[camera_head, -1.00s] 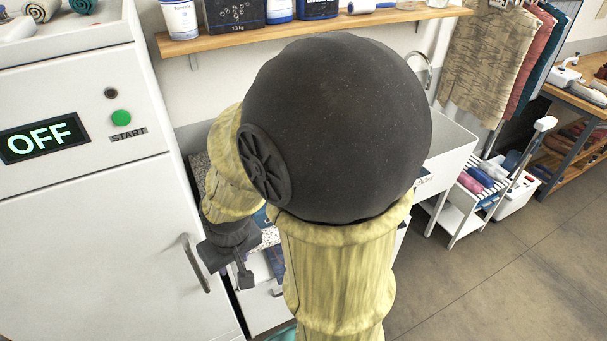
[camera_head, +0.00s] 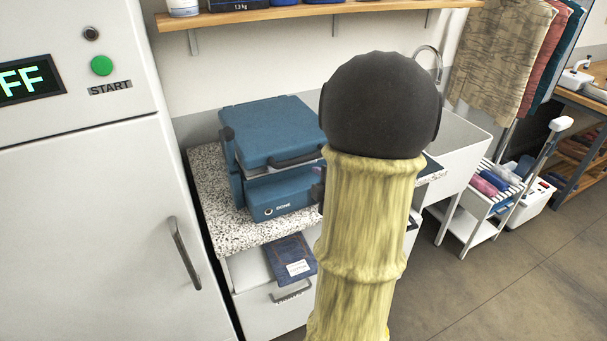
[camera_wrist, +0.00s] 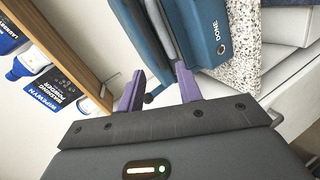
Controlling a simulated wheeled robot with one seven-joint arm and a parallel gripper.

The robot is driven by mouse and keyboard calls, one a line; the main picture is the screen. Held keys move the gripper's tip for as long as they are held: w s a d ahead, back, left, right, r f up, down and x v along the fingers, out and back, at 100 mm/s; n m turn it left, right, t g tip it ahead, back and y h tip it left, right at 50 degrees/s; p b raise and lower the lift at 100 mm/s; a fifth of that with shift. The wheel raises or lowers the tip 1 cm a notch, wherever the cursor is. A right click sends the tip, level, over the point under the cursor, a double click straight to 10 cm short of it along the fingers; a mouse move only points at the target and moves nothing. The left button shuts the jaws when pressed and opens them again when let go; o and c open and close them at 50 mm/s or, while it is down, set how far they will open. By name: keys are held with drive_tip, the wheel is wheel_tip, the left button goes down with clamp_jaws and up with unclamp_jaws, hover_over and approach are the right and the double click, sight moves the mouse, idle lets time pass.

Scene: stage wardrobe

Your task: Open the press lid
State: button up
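The blue press (camera_head: 265,135) sits on a speckled counter, its lid (camera_head: 270,130) on top with a dark handle (camera_head: 297,159) along the front edge. A gap shows between the lid and the lower body, which is marked "DONE" (camera_head: 283,206). In the wrist view the press (camera_wrist: 208,30) is turned sideways. My gripper (camera_wrist: 160,72) is open, its two purple fingers apart, close to the handle (camera_wrist: 138,35) at the press's front. I cannot tell whether the fingers touch it. In the head view my arm hides most of the gripper.
A white cabinet (camera_head: 95,220) with a START button stands at the left. A wooden shelf (camera_head: 300,15) with bottles runs above the press. A sink (camera_head: 465,140) and a white cart (camera_head: 480,205) stand at the right.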

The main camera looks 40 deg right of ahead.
sight(305, 160)
drive_tip(key=s+d+n, duration=0.1)
drive_tip(key=n+t+b, duration=0.1)
drive_tip(key=s+d+n+t, duration=0.1)
drive_tip(key=shift+s+d+f, duration=0.25)
drive_tip(key=shift+s+d, duration=0.1)
drive_tip(key=shift+a, duration=0.1)
drive_tip(key=p+x, duration=0.3)
drive_tip(key=x, duration=1.4)
drive_tip(key=shift+w+f+p, duration=0.1)
drive_tip(key=shift+p, duration=0.3)
